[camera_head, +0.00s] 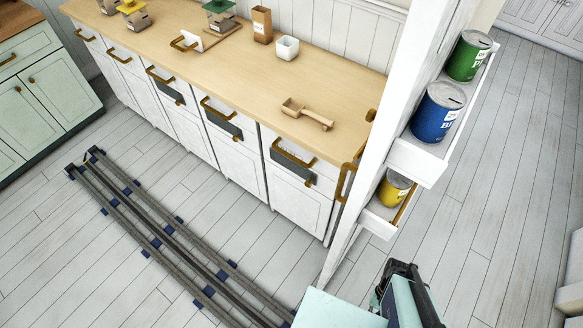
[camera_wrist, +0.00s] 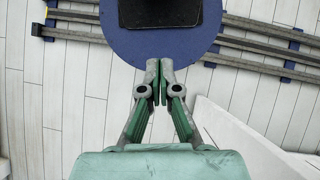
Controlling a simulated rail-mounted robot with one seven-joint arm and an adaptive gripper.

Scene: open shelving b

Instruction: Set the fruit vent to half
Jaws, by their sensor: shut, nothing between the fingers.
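A row of white cabinet fronts runs under the wooden counter in the head view. Several fronts have a brass handle and a dark slot-like panel: the right panel (camera_head: 291,166), the middle panel (camera_head: 222,121) and the left panel (camera_head: 166,88). These may be vents; I cannot read any label or tell which is the fruit vent, nor its setting. My gripper (camera_wrist: 159,76) is shut and empty in the wrist view, above the floor, with its fingertips together. It touches no cabinet front there. In the head view I cannot make out its fingertips.
A wooden scoop (camera_head: 307,115), a white cup (camera_head: 287,47) and a brown box (camera_head: 262,24) stand on the counter (camera_head: 345,85). An open pull-out shelf (camera_head: 417,162) at right holds green (camera_head: 468,56), blue (camera_head: 438,112) and yellow (camera_head: 394,189) cans. The floor (camera_head: 220,215) before the cabinets is clear besides rails.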

